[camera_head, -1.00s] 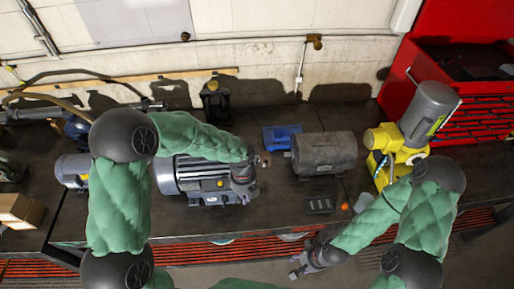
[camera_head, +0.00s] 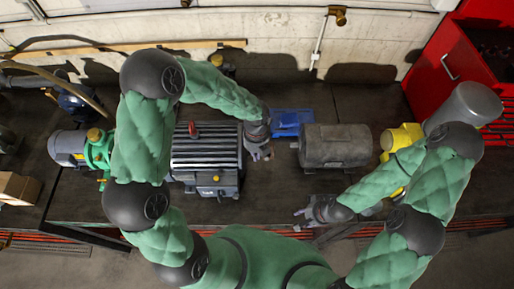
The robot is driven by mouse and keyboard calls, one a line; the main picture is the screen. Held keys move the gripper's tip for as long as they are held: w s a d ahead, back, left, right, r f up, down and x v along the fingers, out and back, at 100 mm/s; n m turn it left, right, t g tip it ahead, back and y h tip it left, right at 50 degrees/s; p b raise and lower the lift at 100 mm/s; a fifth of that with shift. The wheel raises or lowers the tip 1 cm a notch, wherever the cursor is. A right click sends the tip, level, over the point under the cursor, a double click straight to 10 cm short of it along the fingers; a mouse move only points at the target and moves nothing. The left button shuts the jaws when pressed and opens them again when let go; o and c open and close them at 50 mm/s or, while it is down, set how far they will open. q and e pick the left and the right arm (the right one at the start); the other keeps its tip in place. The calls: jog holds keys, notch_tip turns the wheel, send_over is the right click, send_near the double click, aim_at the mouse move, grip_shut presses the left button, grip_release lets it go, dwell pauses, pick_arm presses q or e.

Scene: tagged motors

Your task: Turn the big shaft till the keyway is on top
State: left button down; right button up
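The large grey finned motor (camera_head: 207,150) stands on the dark bench left of centre, with a red part on top. My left gripper (camera_head: 262,154) is at its right end, where a shaft end would be. The shaft and any keyway are hidden or too small to make out, and I cannot tell whether the fingers are touching anything or how far they are closed. My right gripper (camera_head: 299,219) is at the bench's front edge, below the plain grey motor. Its fingers look spread and hold nothing visible.
A plain grey motor (camera_head: 335,146) and a blue object (camera_head: 290,121) stand right of my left gripper. A yellow unit with a grey motor (camera_head: 470,101) is further right, partly behind my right arm. A green pump with a motor (camera_head: 68,147) stands at the left.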

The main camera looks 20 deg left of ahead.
pick_arm(q)
notch_tip(320, 180, down, 7)
pick_arm(e)
jog(key=shift+w+f, duration=0.1)
jog(key=shift+w, duration=0.05)
jog(key=shift+r+p, duration=0.45)
jog(key=shift+r, duration=0.1)
pick_arm(q)
jog(key=shift+w+a+r, duration=0.15)
jog(key=shift+w+r, duration=0.1)
jog(key=shift+w, duration=0.35)
jog(key=shift+w+a+r, duration=0.15)
jog(key=shift+w+r, duration=0.15)
jog(key=shift+w, duration=0.25)
jog(key=shift+w+a+r, duration=0.15)
jog(key=shift+w+r, duration=0.1)
jog(key=shift+w, duration=0.35)
pick_arm(e)
jog(key=shift+r, duration=0.15)
